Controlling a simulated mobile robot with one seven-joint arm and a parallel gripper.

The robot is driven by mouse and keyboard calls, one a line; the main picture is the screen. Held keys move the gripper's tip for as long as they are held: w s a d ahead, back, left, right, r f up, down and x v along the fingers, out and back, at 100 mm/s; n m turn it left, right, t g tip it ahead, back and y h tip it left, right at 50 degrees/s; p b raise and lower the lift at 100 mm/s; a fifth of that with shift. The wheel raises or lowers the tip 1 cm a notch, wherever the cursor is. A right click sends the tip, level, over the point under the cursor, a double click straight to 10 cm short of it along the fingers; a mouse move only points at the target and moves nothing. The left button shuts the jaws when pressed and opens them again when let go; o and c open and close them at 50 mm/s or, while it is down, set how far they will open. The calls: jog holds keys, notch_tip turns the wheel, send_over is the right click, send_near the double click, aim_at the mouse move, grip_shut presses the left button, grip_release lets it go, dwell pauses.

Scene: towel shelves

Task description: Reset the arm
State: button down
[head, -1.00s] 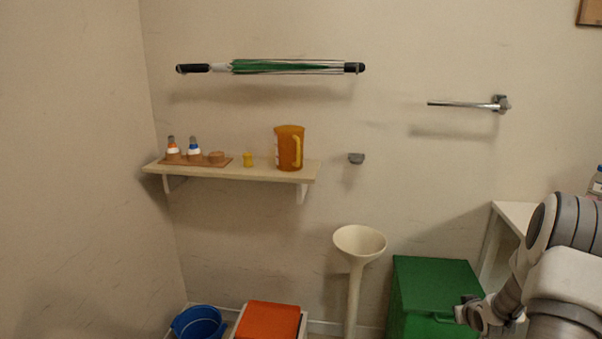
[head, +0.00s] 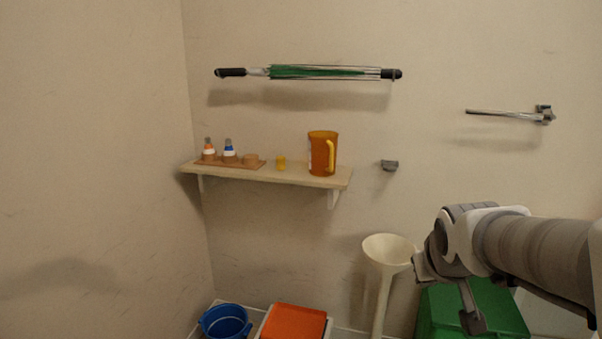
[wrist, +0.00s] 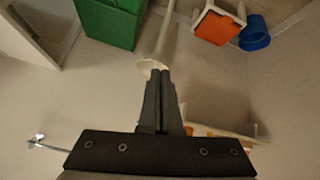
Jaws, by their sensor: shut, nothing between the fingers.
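My gripper (wrist: 160,74) is shut with its two dark fingers together and nothing between them, in the wrist view. Its fingertips overlap the rim of a cream funnel-shaped stand (wrist: 150,62) in that view; I cannot tell the gap. In the head view my arm reaches in from the right edge. Its wrist end is beside the cream stand (head: 388,249) and in front of the green box (head: 490,300), hiding part of the box.
A wall shelf (head: 300,178) holds an orange jug (head: 323,155), small bottles and a yellow cup (head: 281,163). A green umbrella (head: 320,72) and a metal bar (head: 505,114) are on the wall. A blue bucket (head: 226,321) and an orange-topped bin (head: 294,323) stand below.

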jog(key=s+a+g+y, duration=0.1)
jog(key=s+a, duration=0.3)
jog(key=s, duration=0.4)
jog(key=s+a+g+y, duration=0.1)
jog(key=s+a, duration=0.4)
jog(key=s, duration=0.3)
notch_tip(320, 180, up, 22)
jog(key=p, duration=2.1)
jog(key=shift+w+d+p, duration=0.25)
jog(key=shift+p, duration=0.15)
